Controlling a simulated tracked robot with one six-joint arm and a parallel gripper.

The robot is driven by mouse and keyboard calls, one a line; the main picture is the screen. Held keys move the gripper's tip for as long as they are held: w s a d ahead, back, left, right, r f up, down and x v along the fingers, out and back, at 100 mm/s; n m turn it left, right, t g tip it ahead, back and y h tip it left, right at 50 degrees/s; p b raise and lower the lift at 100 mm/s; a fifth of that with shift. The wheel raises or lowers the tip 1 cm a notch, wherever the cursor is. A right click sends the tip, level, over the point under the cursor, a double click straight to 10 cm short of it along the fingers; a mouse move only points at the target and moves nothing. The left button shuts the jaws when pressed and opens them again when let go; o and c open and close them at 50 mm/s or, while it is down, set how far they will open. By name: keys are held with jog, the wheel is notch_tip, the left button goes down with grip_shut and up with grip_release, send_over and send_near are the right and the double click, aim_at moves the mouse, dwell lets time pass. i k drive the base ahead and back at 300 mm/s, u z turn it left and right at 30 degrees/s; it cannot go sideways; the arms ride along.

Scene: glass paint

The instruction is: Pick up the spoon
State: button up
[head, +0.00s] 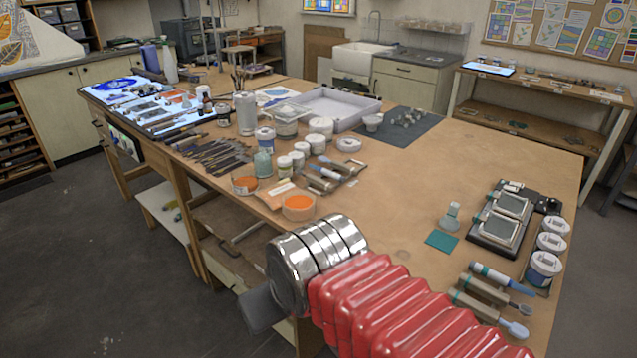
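Several handled tools lie side by side at the near right of the wooden bench. The nearest one has a pale oval, spoon-like head (516,330) on a grey-green handle and looks like the spoon. Just behind it lies a similar tool with a smaller dark rounded head (521,307); I cannot tell for certain which is the spoon. My arm, with red bellows and silver rings, crosses the lower middle of the head view. A dark grey part at its end, likely my gripper (262,309), is near the front edge, well left of these tools. Its fingers cannot be made out.
A blue-and-white tool (502,278) lies behind the spoon-like tools. White jars (545,266) stand to their right, with a dark device (502,215) behind. A teal square (441,241) lies left. Jars and orange dishes (298,205) crowd the left; the middle bench (440,175) is clear.

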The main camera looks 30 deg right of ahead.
aim_at(318, 182)
jog(key=i, duration=1)
